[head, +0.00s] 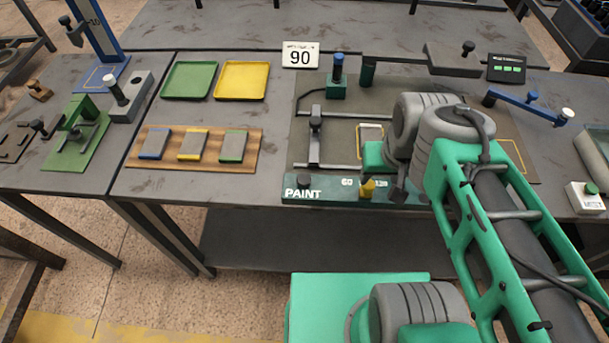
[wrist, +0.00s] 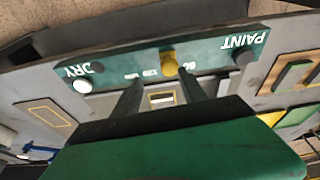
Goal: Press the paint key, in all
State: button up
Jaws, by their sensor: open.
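The paint key (head: 303,179) is a dark round knob at the left end of a green panel (head: 330,193), above the white word PAINT. In the head view my arm hides most of the gripper and the panel's right part.
A dark frame with a post (head: 314,140) stands behind the panel. A board with three colour-edged plates (head: 245,165) lies left of it, below green (head: 189,80) and yellow (head: 242,80) trays. A blue lever (head: 525,103) is at right.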

aim_at(303, 179)
jog(key=k, duration=0.5)
jog(key=u, duration=4.65)
jog(key=k, duration=0.55)
jog(key=z, duration=0.95)
